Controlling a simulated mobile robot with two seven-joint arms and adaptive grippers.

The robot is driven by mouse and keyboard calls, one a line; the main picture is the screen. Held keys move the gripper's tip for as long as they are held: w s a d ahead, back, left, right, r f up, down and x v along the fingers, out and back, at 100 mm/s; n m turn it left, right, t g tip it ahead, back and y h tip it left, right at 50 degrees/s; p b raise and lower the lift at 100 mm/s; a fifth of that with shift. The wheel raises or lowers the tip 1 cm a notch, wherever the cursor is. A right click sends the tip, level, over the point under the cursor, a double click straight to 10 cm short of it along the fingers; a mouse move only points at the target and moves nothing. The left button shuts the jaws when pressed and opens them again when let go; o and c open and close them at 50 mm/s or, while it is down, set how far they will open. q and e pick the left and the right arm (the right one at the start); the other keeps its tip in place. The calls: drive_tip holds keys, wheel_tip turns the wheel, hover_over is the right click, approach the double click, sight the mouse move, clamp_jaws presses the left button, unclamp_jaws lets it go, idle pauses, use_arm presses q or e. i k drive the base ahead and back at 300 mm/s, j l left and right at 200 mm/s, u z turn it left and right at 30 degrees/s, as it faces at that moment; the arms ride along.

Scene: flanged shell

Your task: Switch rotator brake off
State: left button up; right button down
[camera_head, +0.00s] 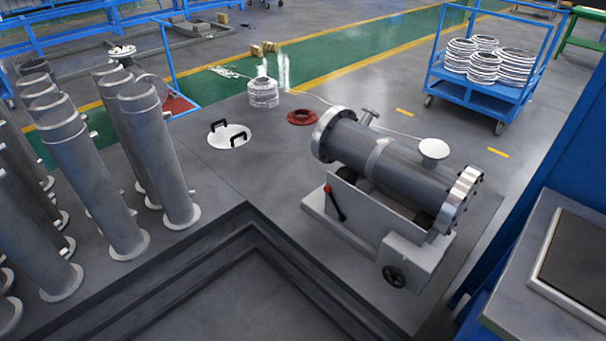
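A grey flanged shell (395,165) lies on its side on a light grey rotator (365,222), right of the middle. A lever with a red tip (333,203) stands tilted on the rotator's front side, near its left end; it may be the brake. A dark handwheel (394,276) sits low on the box at the rotator's right end. The lever's switch position cannot be told from this view. Neither of my grippers is in view.
Several upright grey cylinders (158,150) stand at the left. A white round cover with black handles (229,136), a stack of rings (263,93) and a red ring (302,117) lie behind the rotator. A blue cart (477,97) stands back right. A stepped edge (247,212) drops in front.

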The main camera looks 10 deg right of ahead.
sight(327, 188)
drive_tip(key=i+j+z, duration=0.1)
drive_tip(key=i+j, duration=1.05)
drive_tip(key=i, duration=0.1)
